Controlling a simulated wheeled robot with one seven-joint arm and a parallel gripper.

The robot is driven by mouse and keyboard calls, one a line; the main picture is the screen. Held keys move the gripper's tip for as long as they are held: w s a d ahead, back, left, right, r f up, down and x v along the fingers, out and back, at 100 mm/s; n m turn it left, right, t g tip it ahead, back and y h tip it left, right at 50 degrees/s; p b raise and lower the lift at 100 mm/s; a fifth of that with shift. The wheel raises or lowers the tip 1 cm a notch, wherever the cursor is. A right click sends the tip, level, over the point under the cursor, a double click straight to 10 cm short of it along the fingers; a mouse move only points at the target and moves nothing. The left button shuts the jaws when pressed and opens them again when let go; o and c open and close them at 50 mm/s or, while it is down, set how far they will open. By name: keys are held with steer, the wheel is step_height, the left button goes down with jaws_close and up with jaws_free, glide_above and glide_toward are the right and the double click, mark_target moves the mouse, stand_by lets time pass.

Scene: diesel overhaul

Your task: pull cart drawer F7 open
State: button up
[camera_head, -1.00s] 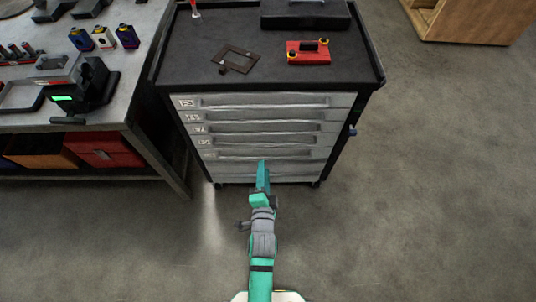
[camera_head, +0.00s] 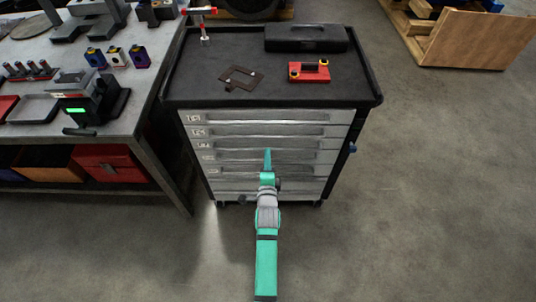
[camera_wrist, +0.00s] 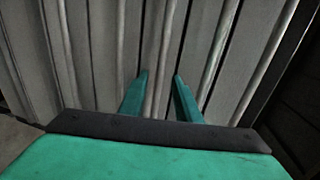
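The tool cart (camera_head: 371,98) stands in front of me with a stack of grey drawers (camera_head: 225,117), all flush and shut. Each has a long horizontal handle. Small labels sit at the left ends, too blurred for me to tell which is F7. My gripper (camera_head: 268,155) is in front of the middle to lower drawers and hides part of their fronts. In the wrist view, the two teal fingers (camera_wrist: 161,76) are parted, with nothing held. The drawer fronts and handle bars (camera_wrist: 166,40) run up that picture; one bar lines up with the finger gap. Contact cannot be told.
On the cart top lie a black case (camera_head: 305,38), a red block (camera_head: 309,72) and a flat gasket-like plate (camera_head: 240,78).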

steer(key=shift+w+a+f, duration=0.1)
steer(key=shift+w+f, duration=0.05)
steer(key=shift+w, duration=0.55)
steer(key=shift+w+f, duration=0.15)
steer(key=shift+w, duration=0.55)
